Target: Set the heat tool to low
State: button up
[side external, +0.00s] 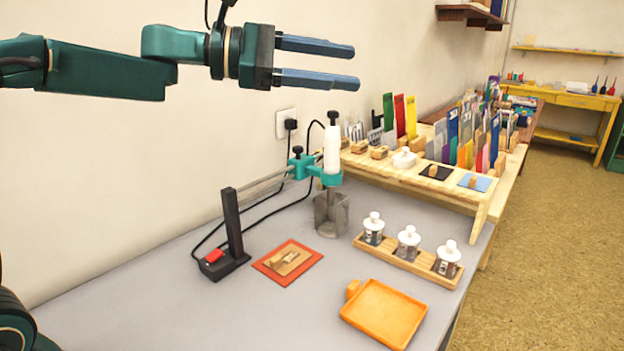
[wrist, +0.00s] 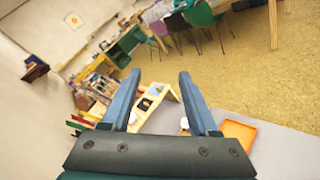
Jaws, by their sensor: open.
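A white upright cylinder with a black top, apparently the heat tool (side external: 332,150), is held in a teal clamp (side external: 301,164) above a grey metal cup (side external: 331,214). Black cords run near it to the wall socket and down to a black base (side external: 222,264). The base carries a red switch (side external: 214,256) and a tall black upright (side external: 232,222). The switch's setting is too small to read. My gripper (side external: 356,66) is open and empty, high above the table and above the white cylinder, pointing right. In the wrist view its two blue fingers (wrist: 158,74) are apart with nothing between them.
An orange-red mat (side external: 300,271) with a wooden piece lies right of the base. An orange tray (side external: 385,312) is at the front. Several white-capped jars stand in a wooden rack (side external: 390,260). A wooden shelf (side external: 405,176) with stamps and cards stands behind. Grey tabletop (side external: 150,310) is clear at front left.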

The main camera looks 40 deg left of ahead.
aim_at(333, 113)
jog(key=w+a+f+n+t+y, duration=0.1)
jog(key=w+a+f+n, duration=0.2)
jog(key=w+a, duration=0.1)
jog(key=w+a+f+n+t+y, duration=0.1)
jog(key=w+a+f+n+t, duration=0.1)
jog(key=w+a+f+n, duration=0.2)
jog(key=w+a+f+n+t+y, duration=0.1)
jog(key=w+a+f+n+y, duration=0.1)
jog(key=w+a+f+n, duration=0.2)
jog(key=shift+w+a, duration=0.3)
jog(key=shift+a, duration=0.35)
jog(key=shift+w+a, duration=0.3)
jog(key=shift+a, duration=0.35)
jog(key=shift+w+a+f+n, duration=0.1)
jog(key=shift+f+n, duration=0.2)
jog(key=shift+x, duration=2.4)
jog(key=shift+r, duration=0.15)
grip_shut()
